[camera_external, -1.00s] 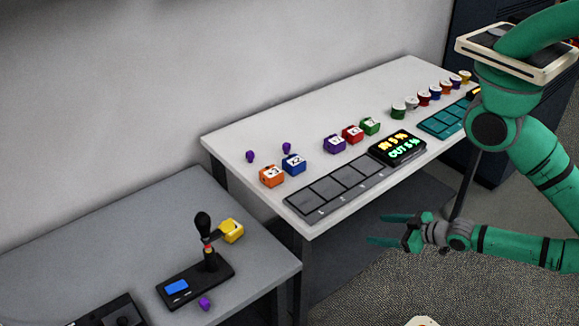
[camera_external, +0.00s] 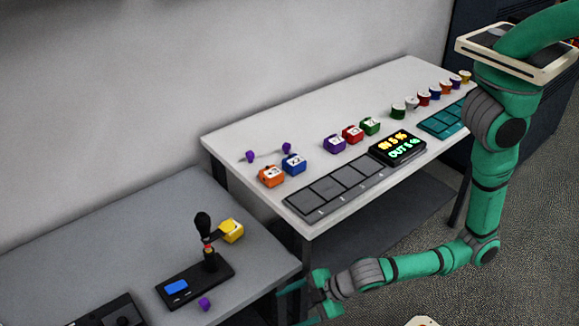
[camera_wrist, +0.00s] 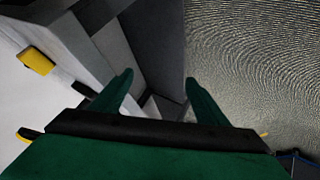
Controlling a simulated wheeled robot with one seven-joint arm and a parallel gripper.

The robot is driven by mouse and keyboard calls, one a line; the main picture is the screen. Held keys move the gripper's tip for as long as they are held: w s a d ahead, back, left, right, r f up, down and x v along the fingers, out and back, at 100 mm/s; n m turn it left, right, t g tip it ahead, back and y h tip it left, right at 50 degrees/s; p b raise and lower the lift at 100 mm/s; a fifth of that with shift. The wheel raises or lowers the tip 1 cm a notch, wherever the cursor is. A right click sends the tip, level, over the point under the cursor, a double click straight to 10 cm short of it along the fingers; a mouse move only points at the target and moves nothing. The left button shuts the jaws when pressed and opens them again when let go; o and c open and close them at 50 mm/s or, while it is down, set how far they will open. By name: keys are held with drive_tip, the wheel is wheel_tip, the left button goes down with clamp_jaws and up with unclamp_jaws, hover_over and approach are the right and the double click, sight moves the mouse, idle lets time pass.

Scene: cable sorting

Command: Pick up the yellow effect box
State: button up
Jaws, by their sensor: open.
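The yellow effect box (camera_external: 231,231) sits on the grey table at the left, beside a black device with a lever and a blue screen. It also shows in the wrist view (camera_wrist: 37,61) at the upper left. My gripper (camera_external: 291,290) is low beside the front right corner of that table, to the right of and below the box, and apart from it. In the wrist view my gripper (camera_wrist: 160,88) has its two green fingers spread wide with nothing between them.
The grey table (camera_external: 120,225) has an edge close to my gripper. The black lever device (camera_external: 194,283) and a purple piece (camera_external: 205,304) stand near the box. The white table (camera_external: 235,140) holds several coloured boxes, trays and a display (camera_external: 398,147). Carpet (camera_wrist: 250,60) lies to the right.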

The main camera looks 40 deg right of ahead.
drive_tip(key=a+r+y, duration=0.1)
drive_tip(key=a+r, duration=0.3)
drive_tip(key=a, duration=0.2)
drive_tip(key=w+r+m+t, duration=0.1)
drive_tip(key=w+r+m, duration=0.1)
drive_tip(key=w, duration=0.1)
drive_tip(key=w+r+m+t+h, duration=0.1)
drive_tip(key=w+r+m, duration=0.1)
drive_tip(key=w, duration=0.2)
drive_tip(key=w+r+m+t, duration=0.1)
drive_tip(key=w+r+m, duration=0.1)
drive_tip(key=w, duration=0.1)
drive_tip(key=shift+w+d, duration=0.1)
drive_tip(key=shift+w, duration=0.1)
drive_tip(key=w+d+m+h, duration=0.1)
drive_tip(key=w+d+m, duration=0.1)
drive_tip(key=w, duration=0.1)
drive_tip(key=w+d+r+m+t+h, duration=0.1)
drive_tip(key=w+d+m, duration=0.2)
drive_tip(key=w+d+r+m+t+h, duration=0.1)
drive_tip(key=w+d+m+h, duration=0.1)
drive_tip(key=w+d, duration=0.1)
drive_tip(key=shift+w+r+m, duration=0.1)
drive_tip(key=shift+w+m, duration=0.3)
drive_tip(key=shift+w, duration=0.15)
drive_tip(key=x, duration=0.4)
drive_tip(key=shift+w, duration=0.3)
drive_tip(key=shift+x, duration=3.1)
drive_tip(key=shift+d, duration=0.1)
drive_tip(key=shift+c, duration=0.6)
